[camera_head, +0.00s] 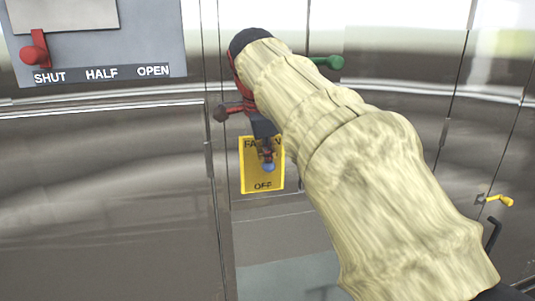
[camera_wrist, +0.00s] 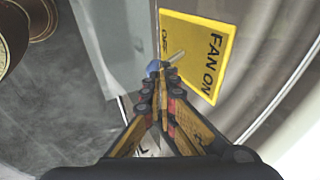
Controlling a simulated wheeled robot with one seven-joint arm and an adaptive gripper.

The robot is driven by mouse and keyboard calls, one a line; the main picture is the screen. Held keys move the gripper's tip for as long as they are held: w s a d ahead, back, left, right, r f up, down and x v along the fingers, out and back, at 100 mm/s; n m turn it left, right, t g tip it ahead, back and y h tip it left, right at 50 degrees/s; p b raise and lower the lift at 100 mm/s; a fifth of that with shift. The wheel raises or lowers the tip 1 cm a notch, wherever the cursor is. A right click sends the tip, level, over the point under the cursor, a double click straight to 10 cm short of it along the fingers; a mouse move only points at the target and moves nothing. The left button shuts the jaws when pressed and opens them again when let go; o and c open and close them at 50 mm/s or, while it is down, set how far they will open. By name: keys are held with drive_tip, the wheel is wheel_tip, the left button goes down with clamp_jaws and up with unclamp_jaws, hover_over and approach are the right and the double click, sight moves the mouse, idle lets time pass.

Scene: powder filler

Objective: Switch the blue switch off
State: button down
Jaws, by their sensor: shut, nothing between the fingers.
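The yellow plate (camera_head: 263,186) is on the metal wall, with a FAN label at its top and OFF at its bottom. In the wrist view the plate (camera_wrist: 222,38) reads FAN ON at one end and OFF at the other. The switch's blue tip (camera_head: 268,167) shows below the plate's middle, toward OFF. In the wrist view the blue tip (camera_wrist: 153,67) and a grey stem show just beyond my fingertips. My gripper (camera_head: 266,153) is shut and empty, right at the switch. In the wrist view my gripper (camera_wrist: 163,76) partly covers the switch. I cannot tell whether they touch.
A red lever (camera_head: 34,50) sits beside a SHUT, HALF, OPEN panel (camera_head: 110,50) at upper left. A green knob (camera_head: 331,62) sticks out behind my arm. A yellow-handled lever (camera_head: 497,200) is at the right. The wall below the plate is clear.

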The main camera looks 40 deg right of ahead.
drive_tip(key=shift+f+b, duration=0.15)
drive_tip(key=shift+b, duration=0.2)
drive_tip(key=shift+s+a+f+b, duration=0.1)
drive_tip(key=shift+s+f+b, duration=0.05)
drive_tip(key=shift+b, duration=0.55)
drive_tip(key=shift+s+a+f+t+h+b, duration=0.1)
drive_tip(key=shift+s+f+t+h+b, duration=0.25)
drive_tip(key=shift+b, duration=1)
drive_tip(key=shift+a+f+t+h+b, duration=0.15)
drive_tip(key=shift+f+t+b, duration=0.25)
drive_tip(key=shift+b, duration=0.9)
wheel_tip(320, 180, down, 7)
drive_tip(key=s+m+t+h+b, duration=0.1)
drive_tip(key=t+h+b, duration=0.3)
drive_tip(key=b, duration=2.3)
drive_tip(key=shift+s+a+f+t, duration=0.2)
drive_tip(key=shift+a+t, duration=0.1)
drive_tip(key=shift+t, duration=0.55)
drive_tip(key=shift+r, duration=0.15)
